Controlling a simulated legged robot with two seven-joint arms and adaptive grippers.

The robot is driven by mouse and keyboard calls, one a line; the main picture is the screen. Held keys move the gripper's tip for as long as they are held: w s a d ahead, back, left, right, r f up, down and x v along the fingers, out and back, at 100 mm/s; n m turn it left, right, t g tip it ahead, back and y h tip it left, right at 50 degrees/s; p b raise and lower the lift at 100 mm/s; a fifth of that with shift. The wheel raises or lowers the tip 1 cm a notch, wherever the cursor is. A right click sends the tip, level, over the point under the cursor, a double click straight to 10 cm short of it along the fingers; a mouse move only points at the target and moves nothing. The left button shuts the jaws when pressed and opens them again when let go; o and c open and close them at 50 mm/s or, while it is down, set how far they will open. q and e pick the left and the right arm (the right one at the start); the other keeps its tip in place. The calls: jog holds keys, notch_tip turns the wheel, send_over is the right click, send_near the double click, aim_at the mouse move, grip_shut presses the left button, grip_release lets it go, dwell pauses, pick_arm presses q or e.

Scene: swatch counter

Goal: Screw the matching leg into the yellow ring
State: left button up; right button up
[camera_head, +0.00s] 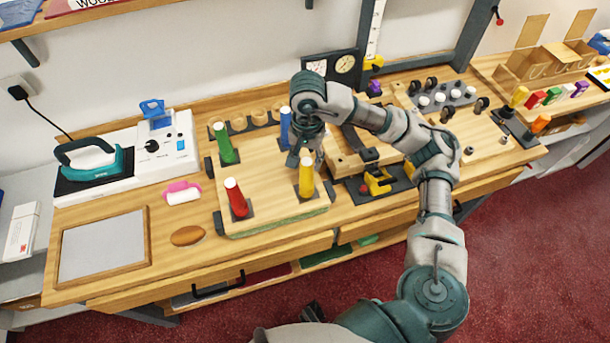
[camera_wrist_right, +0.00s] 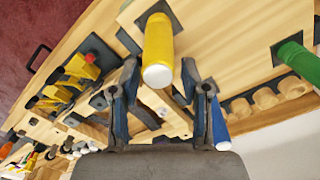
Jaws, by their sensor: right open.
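A yellow leg (camera_head: 306,176) with a pale top stands upright on a dark square plate at the right front of a wooden board (camera_head: 270,190). I cannot make out a yellow ring at its base. Green (camera_head: 225,148), blue (camera_head: 285,127) and red (camera_head: 237,198) legs stand at the other corners. My right gripper (camera_head: 306,155) is open, just above and behind the yellow leg. In the right wrist view the yellow leg (camera_wrist_right: 158,45) lies ahead, between the lines of the two open fingers (camera_wrist_right: 160,75); contact cannot be told. My left gripper is not in view.
A teal iron (camera_head: 90,160) and a white device (camera_head: 165,145) stand at the left. A framed grey panel (camera_head: 103,245), a pink-and-white eraser-like block (camera_head: 182,192) and a brown oval (camera_head: 187,236) lie on the counter. A yellow tool (camera_head: 377,183) lies right of the board.

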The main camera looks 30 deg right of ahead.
grip_shut()
jog(key=m, duration=0.3)
jog(key=shift+s+r+p, duration=0.15)
jog(key=shift+p, duration=0.25)
jog(key=m, duration=0.3)
jog(key=shift+s+m+p, duration=0.1)
jog(key=shift+m+p, duration=0.2)
jog(key=shift+p, duration=0.05)
jog(key=m+p, duration=0.1)
jog(key=m, duration=0.4)
jog(key=shift+s, duration=0.15)
jog(key=m, duration=0.3)
jog(key=shift+f, duration=0.2)
grip_release()
